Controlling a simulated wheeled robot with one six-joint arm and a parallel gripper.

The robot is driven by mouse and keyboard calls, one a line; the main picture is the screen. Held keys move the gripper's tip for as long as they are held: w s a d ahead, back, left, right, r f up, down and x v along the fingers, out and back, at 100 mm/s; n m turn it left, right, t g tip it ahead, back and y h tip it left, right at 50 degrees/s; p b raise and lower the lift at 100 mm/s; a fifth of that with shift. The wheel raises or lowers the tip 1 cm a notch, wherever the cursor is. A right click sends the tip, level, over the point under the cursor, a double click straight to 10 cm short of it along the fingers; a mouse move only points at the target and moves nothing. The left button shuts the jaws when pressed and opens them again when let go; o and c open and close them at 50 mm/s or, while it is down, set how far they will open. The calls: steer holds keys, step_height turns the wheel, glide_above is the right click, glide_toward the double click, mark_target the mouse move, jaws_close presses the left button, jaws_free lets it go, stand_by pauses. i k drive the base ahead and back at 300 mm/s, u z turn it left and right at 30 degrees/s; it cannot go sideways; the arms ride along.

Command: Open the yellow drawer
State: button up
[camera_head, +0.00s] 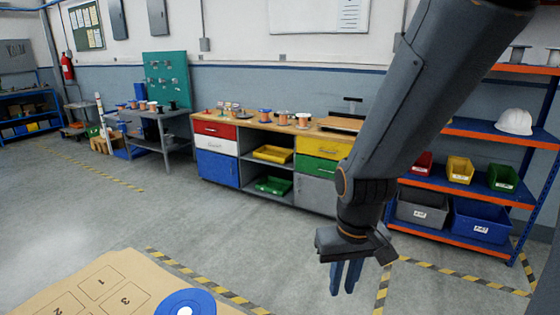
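The yellow drawer (322,146) is the top drawer at the right of a wooden-topped workbench across the room. Its front looks flush with the bench, above a green drawer (318,168); its right end meets my arm in the picture. My gripper (347,279) hangs down in the foreground, right of the middle, with blue fingers pointing at the floor. It is well nearer than the bench and apart from the drawer. Nothing is visible in the fingers, but their gap is unclear at this angle.
The workbench (260,124) carries several spools. A blue-and-orange shelf rack (470,133) with bins stands at the right. A tan board (120,277) with numbered squares and a blue disc (186,303) is at the lower left. Open floor lies before the bench.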

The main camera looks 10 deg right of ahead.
mark_target(318, 148)
steer(key=z, duration=0.65)
steer(key=i, duration=1.1)
steer(key=z, duration=0.3)
steer(key=i, duration=1.75)
steer(key=u, duration=0.55)
steer(key=i, duration=0.95)
steer(key=u, duration=0.35)
